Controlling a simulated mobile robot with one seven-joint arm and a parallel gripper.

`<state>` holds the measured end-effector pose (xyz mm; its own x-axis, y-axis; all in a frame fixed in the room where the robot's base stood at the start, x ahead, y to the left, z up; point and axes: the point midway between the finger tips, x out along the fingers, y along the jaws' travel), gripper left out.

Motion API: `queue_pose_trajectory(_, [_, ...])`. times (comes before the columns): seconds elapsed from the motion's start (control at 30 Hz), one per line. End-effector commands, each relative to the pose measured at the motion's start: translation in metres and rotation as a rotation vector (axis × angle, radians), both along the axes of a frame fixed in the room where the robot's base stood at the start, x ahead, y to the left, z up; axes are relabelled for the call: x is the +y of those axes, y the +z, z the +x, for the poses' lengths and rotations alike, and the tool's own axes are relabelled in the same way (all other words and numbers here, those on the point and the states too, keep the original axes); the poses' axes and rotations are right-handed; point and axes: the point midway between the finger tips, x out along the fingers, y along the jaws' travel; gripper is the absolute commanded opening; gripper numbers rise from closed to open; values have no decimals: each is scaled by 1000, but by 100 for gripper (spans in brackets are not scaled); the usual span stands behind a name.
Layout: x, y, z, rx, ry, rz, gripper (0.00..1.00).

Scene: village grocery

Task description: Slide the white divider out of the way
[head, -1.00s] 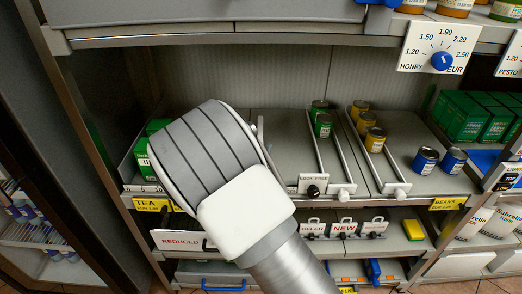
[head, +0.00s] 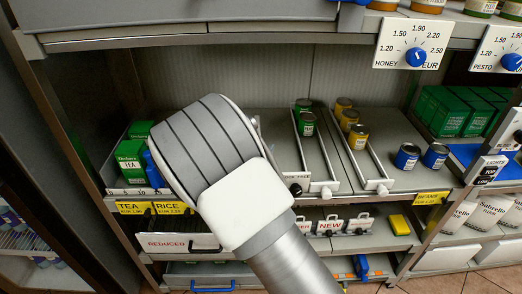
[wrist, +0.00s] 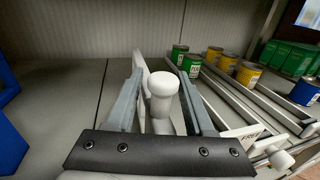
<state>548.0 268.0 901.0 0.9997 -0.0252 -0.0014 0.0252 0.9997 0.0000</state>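A white divider (wrist: 140,66) with a rounded white knob (wrist: 162,84) at its front end shows in the wrist view. My gripper (wrist: 161,88) is open, with one finger on each side of the knob. Whether either finger touches the knob is not clear. In the head view my arm hides the gripper and nearly all of this divider.
Green tea boxes (head: 130,163) and a blue item (head: 152,168) are left of my arm. An upper shelf edge (head: 200,39) runs overhead.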

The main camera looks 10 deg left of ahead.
Motion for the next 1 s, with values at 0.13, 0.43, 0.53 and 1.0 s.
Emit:
queue_pose_trajectory(0.13, [0,0,0,-1,0,0,53])
queue_pose_trajectory(0.43, [2,1,-24,1,3,0,53])
queue_pose_trajectory(0.53, [2,1,-46,2,4,-2,53])
queue_pose_trajectory(1.0, [5,1,-152,1,4,-1,53])
